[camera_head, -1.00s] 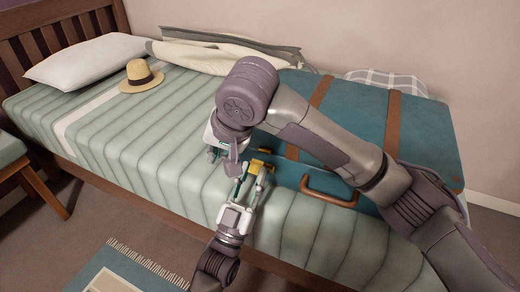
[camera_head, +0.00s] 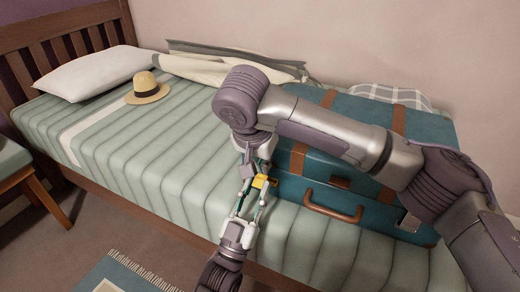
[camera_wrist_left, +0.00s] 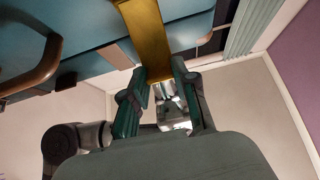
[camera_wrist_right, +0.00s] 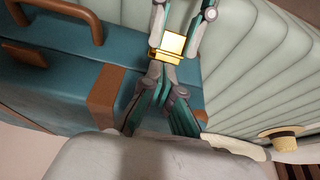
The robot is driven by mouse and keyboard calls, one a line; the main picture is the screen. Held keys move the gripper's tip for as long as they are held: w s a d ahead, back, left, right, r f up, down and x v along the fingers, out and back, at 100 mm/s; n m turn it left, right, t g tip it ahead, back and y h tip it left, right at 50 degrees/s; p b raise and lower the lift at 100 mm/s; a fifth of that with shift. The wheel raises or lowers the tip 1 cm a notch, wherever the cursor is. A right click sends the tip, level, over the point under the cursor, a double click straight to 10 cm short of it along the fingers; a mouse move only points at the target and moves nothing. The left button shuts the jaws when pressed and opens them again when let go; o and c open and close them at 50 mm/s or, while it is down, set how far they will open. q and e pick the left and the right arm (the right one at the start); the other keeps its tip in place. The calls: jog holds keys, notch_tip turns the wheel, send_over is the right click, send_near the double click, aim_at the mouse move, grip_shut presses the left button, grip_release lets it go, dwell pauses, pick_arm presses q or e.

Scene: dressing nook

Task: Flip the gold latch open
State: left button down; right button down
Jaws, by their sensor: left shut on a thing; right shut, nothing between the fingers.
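The gold latch (camera_head: 262,182) is on the front of the blue suitcase (camera_head: 299,191), at its left end. It also shows in the left wrist view (camera_wrist_left: 150,40) and the right wrist view (camera_wrist_right: 172,42). My left gripper (camera_head: 254,192) reaches up from below and is shut on the latch; its fingertips (camera_wrist_left: 158,78) meet the latch's end. My right gripper (camera_head: 247,172) comes down from above, shut and empty, its fingertips (camera_wrist_right: 163,66) close beside the latch. I cannot tell whether they touch it. My right forearm hides part of the suitcase.
The suitcase has a brown handle (camera_head: 332,205) and brown straps, and lies on the striped bed (camera_head: 170,160). A straw hat (camera_head: 147,90), a pillow (camera_head: 85,75) and a folded garment (camera_head: 225,64) lie farther back. The bed's middle is clear.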

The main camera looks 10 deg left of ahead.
jog(key=shift+x, duration=0.8)
pick_arm(q)
jog(key=shift+r, duration=0.1)
pick_arm(e)
jog(key=shift+s+a+f, duration=0.35)
jog(key=shift+s+f, duration=0.15)
jog(key=shift+s, duration=0.25)
pick_arm(q)
jog(key=c, duration=0.9)
grip_release()
pick_arm(e)
jog(key=shift+w+r, duration=0.1)
